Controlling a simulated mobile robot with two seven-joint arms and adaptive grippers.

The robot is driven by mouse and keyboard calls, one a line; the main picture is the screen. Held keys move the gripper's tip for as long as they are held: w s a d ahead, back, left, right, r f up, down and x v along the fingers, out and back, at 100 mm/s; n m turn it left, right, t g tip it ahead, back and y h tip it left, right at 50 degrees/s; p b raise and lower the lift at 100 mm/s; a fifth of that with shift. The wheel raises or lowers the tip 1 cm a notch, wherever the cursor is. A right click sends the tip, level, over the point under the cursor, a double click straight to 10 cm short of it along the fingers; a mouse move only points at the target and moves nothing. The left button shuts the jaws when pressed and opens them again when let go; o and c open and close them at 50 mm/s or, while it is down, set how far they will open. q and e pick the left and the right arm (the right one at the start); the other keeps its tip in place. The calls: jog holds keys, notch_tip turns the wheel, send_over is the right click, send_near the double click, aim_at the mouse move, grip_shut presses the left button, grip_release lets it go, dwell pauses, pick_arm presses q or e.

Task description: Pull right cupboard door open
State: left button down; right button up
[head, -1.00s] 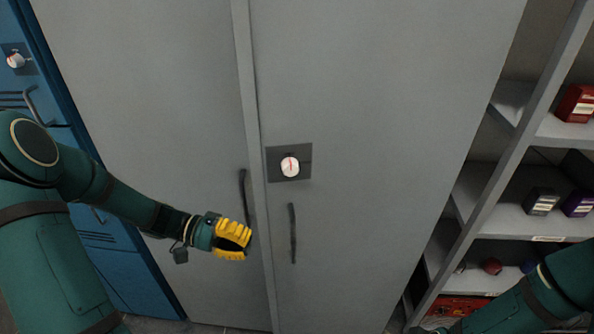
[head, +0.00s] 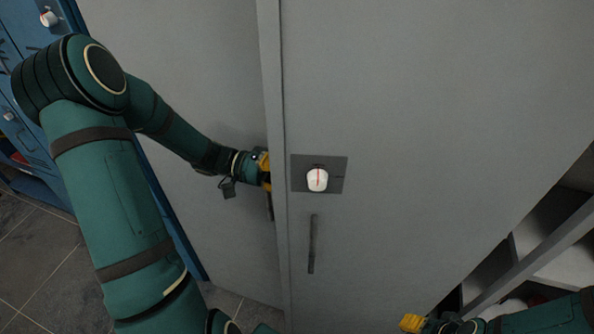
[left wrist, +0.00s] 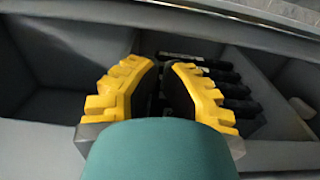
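The grey right cupboard door (head: 430,110) fills the middle of the head view, with a dark upright handle (head: 312,244) and a white knob (head: 317,180) on a dark plate. My left gripper (head: 266,172) is at this door's left edge, apart from that handle; its fingertips are partly hidden there. In the left wrist view its yellow fingers (left wrist: 162,72) come close together, but whether they are shut is unclear. Grey compartments with dark objects (left wrist: 235,95) show beyond them. My right gripper (head: 412,323) is low at the right, its fingers too small to read.
The grey left door (head: 175,60) stands beside the right one; its dark handle (head: 269,207) is partly covered by my left gripper. Blue lockers (head: 30,150) are at the left. A grey open shelf (head: 560,255) is at the lower right. Tiled floor (head: 40,260) shows at lower left.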

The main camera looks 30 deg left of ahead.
pick_arm(q)
jog(key=x, duration=0.7)
jog(key=shift+w+d+p, duration=0.25)
jog(key=shift+p, duration=0.1)
jog(key=shift+s+d, duration=0.1)
jog(key=shift+s, duration=0.05)
